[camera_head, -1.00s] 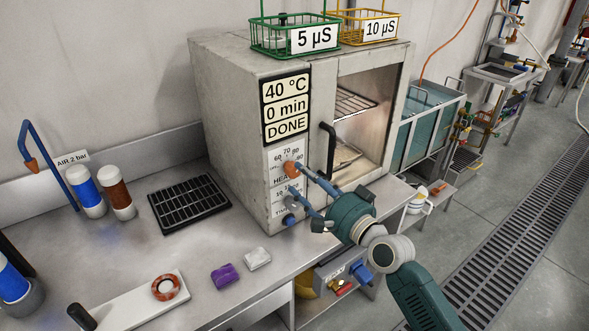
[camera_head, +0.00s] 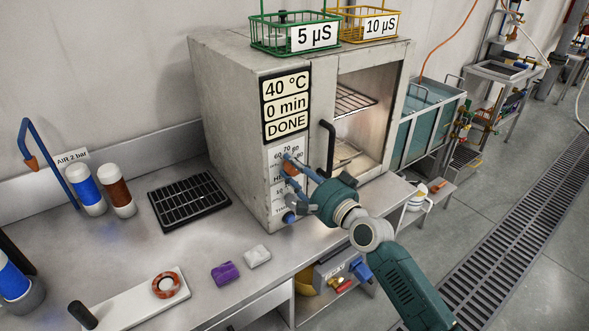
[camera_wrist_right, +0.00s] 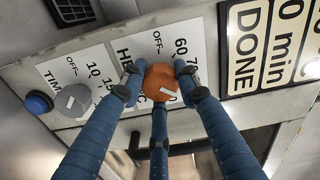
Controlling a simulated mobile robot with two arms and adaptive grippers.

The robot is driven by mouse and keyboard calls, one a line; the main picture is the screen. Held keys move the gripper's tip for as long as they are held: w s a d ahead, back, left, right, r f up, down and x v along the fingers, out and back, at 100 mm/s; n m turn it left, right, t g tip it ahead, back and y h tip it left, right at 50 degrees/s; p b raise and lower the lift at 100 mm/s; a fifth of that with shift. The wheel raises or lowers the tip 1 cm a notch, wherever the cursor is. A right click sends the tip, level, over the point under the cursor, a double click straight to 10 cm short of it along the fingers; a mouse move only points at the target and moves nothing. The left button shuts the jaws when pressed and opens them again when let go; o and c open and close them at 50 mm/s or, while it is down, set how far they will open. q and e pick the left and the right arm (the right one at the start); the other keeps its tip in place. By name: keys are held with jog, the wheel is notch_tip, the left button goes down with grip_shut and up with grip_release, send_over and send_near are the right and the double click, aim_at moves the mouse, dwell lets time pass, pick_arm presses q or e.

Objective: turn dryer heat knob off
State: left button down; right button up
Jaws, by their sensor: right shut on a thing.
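The grey dryer (camera_head: 225,120) stands on the bench with its door side open, and its display reads 40 °C, 0 min, DONE. Its orange heat knob (camera_head: 290,169) sits on the white scale panel below the display. In the right wrist view, the orange knob (camera_wrist_right: 160,84) lies among the blue fingers, with a white mark on its face. My right gripper (camera_head: 291,164) is shut on this knob, and its fingers partly cover the scale. My left gripper is not in view.
A blue button (camera_head: 289,217) is low on the dryer panel. The black door handle (camera_head: 328,148) is close to my right fingers. Green (camera_head: 268,40) and yellow (camera_head: 350,32) baskets stand on top. A black rack (camera_head: 188,203) lies on the bench to the left.

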jog(key=n+b, duration=0.2)
jog(key=n, duration=0.2)
jog(key=shift+f+n, duration=0.15)
jog(key=shift+n, duration=0.25)
jog(key=n+b, duration=0.1)
jog(key=n, duration=0.2)
jog(key=shift+n, duration=0.3)
jog(key=n+b, duration=0.1)
jog(key=n, duration=0.1)
jog(key=shift+n, duration=0.3)
jog(key=n, duration=0.2)
jog(key=shift+n, duration=0.4)
jog(key=n, duration=0.3)
jog(key=shift+n, duration=0.3)
jog(key=n+p, duration=0.1)
jog(key=n, duration=0.5)
jog(key=shift+n, duration=0.4)
